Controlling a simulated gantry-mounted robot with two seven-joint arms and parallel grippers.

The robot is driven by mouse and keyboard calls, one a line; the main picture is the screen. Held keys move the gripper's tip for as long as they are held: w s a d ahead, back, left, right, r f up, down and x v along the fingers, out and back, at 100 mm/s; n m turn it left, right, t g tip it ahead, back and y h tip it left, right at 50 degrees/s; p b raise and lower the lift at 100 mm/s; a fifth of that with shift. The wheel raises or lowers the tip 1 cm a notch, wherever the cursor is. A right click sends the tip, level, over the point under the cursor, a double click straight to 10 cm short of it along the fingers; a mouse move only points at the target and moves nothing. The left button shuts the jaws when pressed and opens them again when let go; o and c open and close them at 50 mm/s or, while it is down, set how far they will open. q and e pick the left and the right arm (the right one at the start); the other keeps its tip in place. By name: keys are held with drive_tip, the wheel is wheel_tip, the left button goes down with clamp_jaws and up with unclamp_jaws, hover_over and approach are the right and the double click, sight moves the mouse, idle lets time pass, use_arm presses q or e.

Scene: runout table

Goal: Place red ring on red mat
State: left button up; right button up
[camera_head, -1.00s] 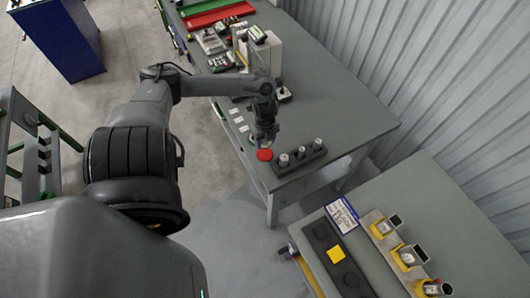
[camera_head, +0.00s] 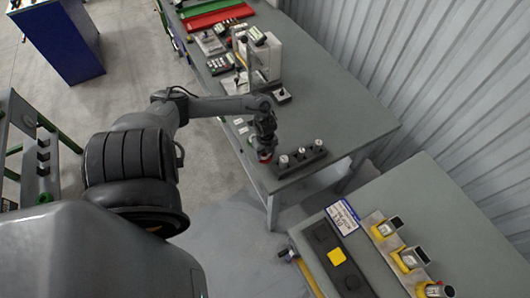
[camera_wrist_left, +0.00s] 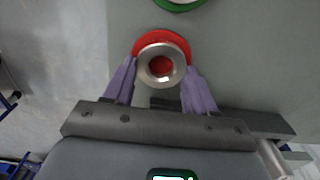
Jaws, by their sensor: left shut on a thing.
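The round red mat (camera_head: 262,160) lies on the grey table near its front corner, mostly hidden under my left gripper (camera_head: 264,153) in the head view. In the left wrist view the red mat (camera_wrist_left: 146,38) shows as a red disc behind a silver-faced ring (camera_wrist_left: 146,66), with red visible through its centre. My left gripper (camera_wrist_left: 160,80) is shut on this ring, one purple finger on each side. The ring overlaps the mat in that view; whether it touches the mat I cannot tell. My right gripper is not in view.
A dark block with several metal cylinders (camera_head: 300,157) stands just right of my left gripper. Boxes and devices (camera_head: 262,55) stand farther back. A green-rimmed round thing (camera_wrist_left: 180,5) is at the wrist view's top edge. The table's right side is clear.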

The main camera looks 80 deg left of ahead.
use_arm(q)
drive_tip(key=o, duration=0.8)
drive_tip(key=shift+f, duration=0.15)
drive_tip(key=o, duration=0.4)
drive_tip(key=shift+o, duration=0.2)
drive_tip(key=shift+r, duration=0.2)
wheel_tip(320, 180, up, 12)
drive_tip(key=p, duration=0.1)
